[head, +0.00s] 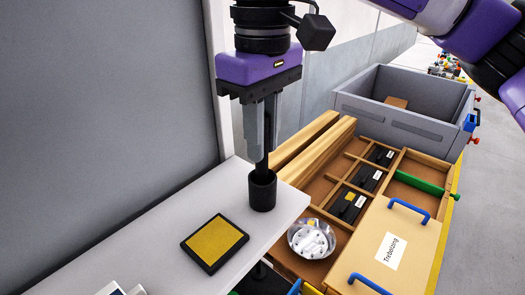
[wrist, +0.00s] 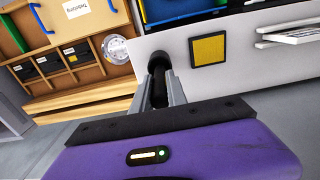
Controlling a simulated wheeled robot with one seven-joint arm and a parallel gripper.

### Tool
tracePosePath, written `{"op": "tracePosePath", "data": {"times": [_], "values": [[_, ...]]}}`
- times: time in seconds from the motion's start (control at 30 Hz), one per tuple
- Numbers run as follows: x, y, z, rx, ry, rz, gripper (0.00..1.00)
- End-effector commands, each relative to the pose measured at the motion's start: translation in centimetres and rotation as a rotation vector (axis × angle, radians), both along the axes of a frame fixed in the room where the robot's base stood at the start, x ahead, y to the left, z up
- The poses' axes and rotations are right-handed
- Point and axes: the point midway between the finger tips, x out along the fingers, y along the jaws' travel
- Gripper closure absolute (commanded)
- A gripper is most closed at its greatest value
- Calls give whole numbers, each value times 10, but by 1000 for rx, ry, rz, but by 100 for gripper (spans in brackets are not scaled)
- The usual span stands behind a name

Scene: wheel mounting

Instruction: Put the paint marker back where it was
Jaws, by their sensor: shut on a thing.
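My gripper (head: 262,158) points straight down over the white shelf and is shut on a dark, thin paint marker (head: 268,125). The marker stands upright between the fingers. Its lower end meets the mouth of a black cup (head: 262,192) near the shelf's right corner and seems to be inside it; the exact depth is hidden. In the wrist view the marker (wrist: 159,92) lies between the fingers, in line with the cup (wrist: 159,62).
A yellow pad in a black frame (head: 215,243) lies on the white shelf (head: 165,215), left of the cup. To the right, a wooden organiser holds black boxes (head: 347,204) and a shiny metal bowl (head: 311,238). A grey bin (head: 400,105) stands behind. A grey wall is at left.

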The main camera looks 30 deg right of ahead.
Motion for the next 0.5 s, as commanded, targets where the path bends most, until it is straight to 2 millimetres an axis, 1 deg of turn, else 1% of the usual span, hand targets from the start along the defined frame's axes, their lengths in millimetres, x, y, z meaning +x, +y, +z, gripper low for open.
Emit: {"op": "tracePosePath", "data": {"times": [0.1, 0.2, 0.5], "values": [[0, 0, -18, 1, 3, 0, 100], [-1, 0, -28, 1, 3, 0, 100], [0, 0, -31, 1, 1, 0, 100]]}}
